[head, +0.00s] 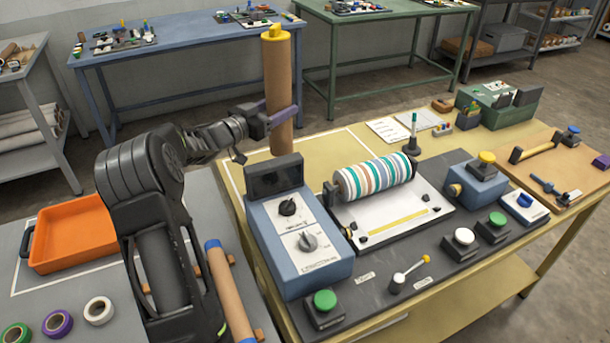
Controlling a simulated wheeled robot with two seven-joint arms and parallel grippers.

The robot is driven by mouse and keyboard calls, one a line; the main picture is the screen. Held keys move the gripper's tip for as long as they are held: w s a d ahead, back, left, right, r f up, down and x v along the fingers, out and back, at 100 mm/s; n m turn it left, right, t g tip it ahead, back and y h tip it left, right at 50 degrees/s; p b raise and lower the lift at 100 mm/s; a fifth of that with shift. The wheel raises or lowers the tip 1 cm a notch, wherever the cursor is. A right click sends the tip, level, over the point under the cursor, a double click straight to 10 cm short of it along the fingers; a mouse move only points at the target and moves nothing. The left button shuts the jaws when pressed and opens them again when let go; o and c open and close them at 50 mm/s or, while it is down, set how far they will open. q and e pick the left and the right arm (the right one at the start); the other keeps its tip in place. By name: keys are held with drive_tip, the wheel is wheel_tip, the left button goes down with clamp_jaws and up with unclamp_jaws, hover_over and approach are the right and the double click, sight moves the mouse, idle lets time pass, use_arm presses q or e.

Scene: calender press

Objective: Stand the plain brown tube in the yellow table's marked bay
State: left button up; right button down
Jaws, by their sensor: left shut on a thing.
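My left gripper (270,118) is shut around a brown tube (280,85) with a yellow cap on top. The tube is upright, gripped in its lower half. Its lower end appears over the white-outlined bay (326,146) at the far left of the yellow table (445,143), behind the blue control box. I cannot tell whether the tube touches the tabletop. My right gripper is not in view.
The control box (300,240) with a dark screen and the striped roller (375,177) stand close by the bay. An orange tray (75,233) and several tape rolls (98,310) lie on the grey table. A blue bench (180,55) stands behind.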

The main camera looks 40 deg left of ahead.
sight(272, 144)
use_arm(q)
drive_tip(key=shift+f, duration=0.15)
drive_tip(key=shift+f+p, duration=0.4)
drive_tip(key=shift+f, duration=2.7)
wheel_tip(272, 144, down, 4)
drive_tip(key=shift+r+p, duration=0.25)
drive_tip(key=shift+p, duration=0.05)
drive_tip(key=shift+f, duration=0.2)
drive_tip(key=shift+f, duration=0.2)
drive_tip(key=o, duration=1.5)
drive_tip(key=shift+s+r, duration=0.1)
drive_tip(key=shift+r, duration=0.2)
